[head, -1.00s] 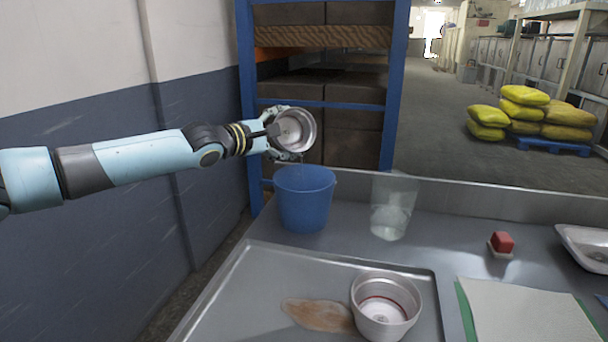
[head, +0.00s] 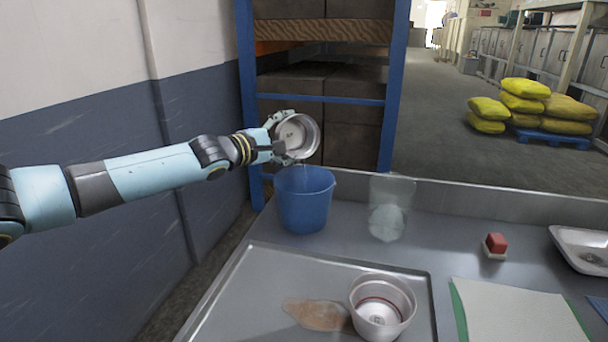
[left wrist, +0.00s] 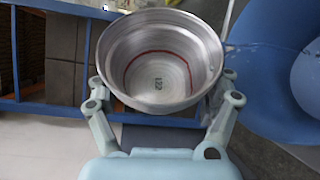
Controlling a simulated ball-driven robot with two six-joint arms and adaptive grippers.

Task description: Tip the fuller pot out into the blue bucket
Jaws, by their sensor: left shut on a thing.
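My left gripper (head: 283,138) is shut on a metal pot (head: 299,136), its fingers around the pot's sides. The pot is tipped on its side above the blue bucket (head: 304,200), its open mouth turned toward the camera. In the left wrist view the held pot (left wrist: 160,75) shows a red line around its inner wall and a bare bottom with a small mark; I see no contents. A second similar pot (head: 383,303) stands upright on the tray, also with a red line inside. The bucket's inside is mostly hidden. My right gripper is not in view.
The metal tray (head: 245,290) has a brownish wet patch (head: 316,314) beside the second pot. A clear container (head: 390,207) stands right of the bucket. A blue rack (head: 398,90) stands behind.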

